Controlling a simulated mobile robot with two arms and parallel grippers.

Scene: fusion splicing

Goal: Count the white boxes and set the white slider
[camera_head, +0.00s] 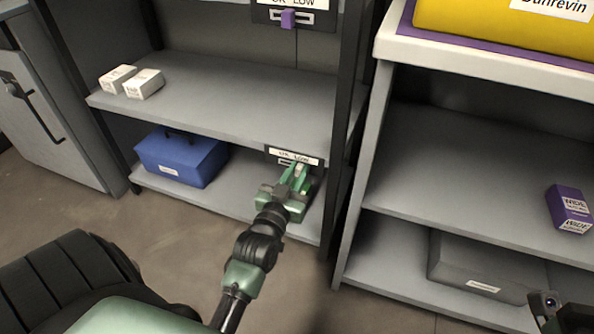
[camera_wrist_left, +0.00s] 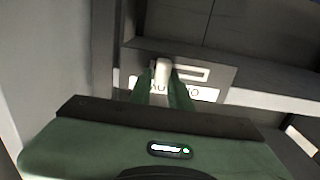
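Two white boxes, a left one (camera_head: 117,78) and a right one (camera_head: 143,84), sit side by side at the left end of the middle shelf in the head view. My left gripper (camera_head: 302,168) is at this panel. In the left wrist view, the white slider (camera_wrist_left: 162,69) stands between the two green fingers, which close in on both its sides. The slider is hidden by the gripper in the head view. Part of my right gripper (camera_head: 548,304) shows at the lower right; its fingers are not clear.
A blue case (camera_head: 181,158) stands on the bottom shelf. A purple slider (camera_head: 288,18) is on a panel above. The right rack holds a purple box (camera_head: 569,208), a grey case (camera_head: 470,268) and a yellow case (camera_head: 500,22). The middle shelf is mostly clear.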

